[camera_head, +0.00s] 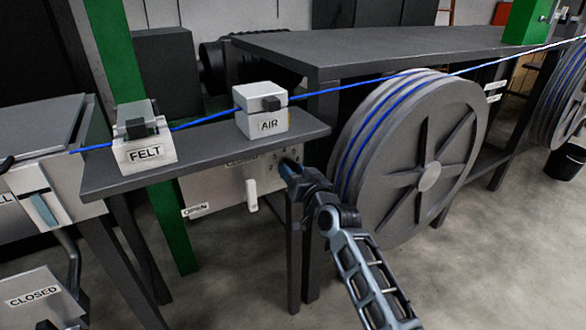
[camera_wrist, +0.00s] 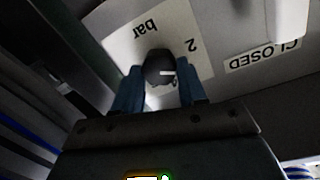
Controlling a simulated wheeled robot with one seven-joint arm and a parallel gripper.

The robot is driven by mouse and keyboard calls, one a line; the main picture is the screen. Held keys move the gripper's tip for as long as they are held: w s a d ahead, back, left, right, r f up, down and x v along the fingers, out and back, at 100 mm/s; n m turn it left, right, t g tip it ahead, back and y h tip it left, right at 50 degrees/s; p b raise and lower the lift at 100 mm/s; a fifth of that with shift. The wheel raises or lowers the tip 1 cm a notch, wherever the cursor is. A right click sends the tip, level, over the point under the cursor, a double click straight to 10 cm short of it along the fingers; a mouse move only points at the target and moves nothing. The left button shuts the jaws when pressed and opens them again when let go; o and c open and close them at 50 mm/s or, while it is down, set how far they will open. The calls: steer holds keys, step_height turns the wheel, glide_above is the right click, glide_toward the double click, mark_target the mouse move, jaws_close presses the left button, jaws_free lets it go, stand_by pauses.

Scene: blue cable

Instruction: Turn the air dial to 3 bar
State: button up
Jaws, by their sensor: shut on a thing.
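The air dial (camera_wrist: 158,66) is a small dark round knob with a white mark on a pale panel, seen upside down in the wrist view. My gripper (camera_wrist: 160,82) has its two blue-grey fingers closed on either side of the knob. The white mark points towards the right of the picture. In the head view, my gripper (camera_head: 289,169) is at the right end of the panel (camera_head: 225,189) under the shelf, and it covers the dial.
A white lever (camera_head: 251,196) stands on the same panel, between the OPEN (camera_head: 195,210) and CLOSED labels. The AIR box (camera_head: 262,122) and FELT box (camera_head: 145,151) sit on the shelf (camera_head: 205,155) above, with the blue cable (camera_head: 205,121) running through. A large cable reel (camera_head: 428,178) stands close right of my gripper.

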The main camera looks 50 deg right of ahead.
steer(key=shift+m+p, duration=0.45)
steer(key=shift+m, duration=1.15)
steer(key=o, duration=1)
steer(key=shift+o, duration=0.2)
steer(key=v, duration=0.8)
